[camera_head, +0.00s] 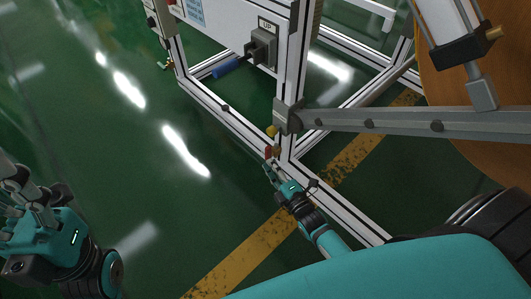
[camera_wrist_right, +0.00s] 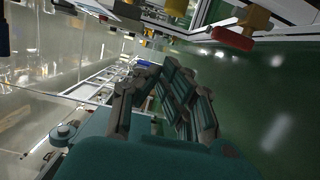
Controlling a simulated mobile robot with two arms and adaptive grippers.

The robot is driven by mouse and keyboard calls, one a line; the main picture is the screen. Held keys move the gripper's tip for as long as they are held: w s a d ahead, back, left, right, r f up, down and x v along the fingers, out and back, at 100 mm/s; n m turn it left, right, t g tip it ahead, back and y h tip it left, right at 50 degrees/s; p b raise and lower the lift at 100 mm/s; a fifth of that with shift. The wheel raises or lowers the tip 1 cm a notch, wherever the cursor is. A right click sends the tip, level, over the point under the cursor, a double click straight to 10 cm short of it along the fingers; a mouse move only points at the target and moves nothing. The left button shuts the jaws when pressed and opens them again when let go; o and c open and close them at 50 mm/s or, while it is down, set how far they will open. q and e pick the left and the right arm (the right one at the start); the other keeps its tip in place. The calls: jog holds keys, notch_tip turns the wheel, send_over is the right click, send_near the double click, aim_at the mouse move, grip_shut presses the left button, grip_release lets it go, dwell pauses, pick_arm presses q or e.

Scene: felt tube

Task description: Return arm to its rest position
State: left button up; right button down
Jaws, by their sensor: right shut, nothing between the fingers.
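My right gripper (camera_head: 269,170) is in the lower middle of the head view, beside the corner post of the white frame. Its fingers are shut and empty. In the right wrist view the closed fingers (camera_wrist_right: 172,88) fill the middle, with nothing held. My left gripper (camera_head: 18,180) is at the left edge of the head view, partly cut off, over the green floor. I cannot tell if it is open or shut. A blue tube (camera_head: 228,68) sticks out from the grey mount under the "UP" label, well away from both grippers.
The white frame (camera_head: 294,60) stands close to my right gripper. A red part (camera_head: 268,152) and a yellow part (camera_head: 272,131) sit on its post, just above the fingertips. A grey beam (camera_head: 400,122) and an orange-brown round surface (camera_head: 500,150) occupy the right. The green floor at left is clear.

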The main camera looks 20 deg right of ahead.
jog(key=shift+s, duration=0.5)
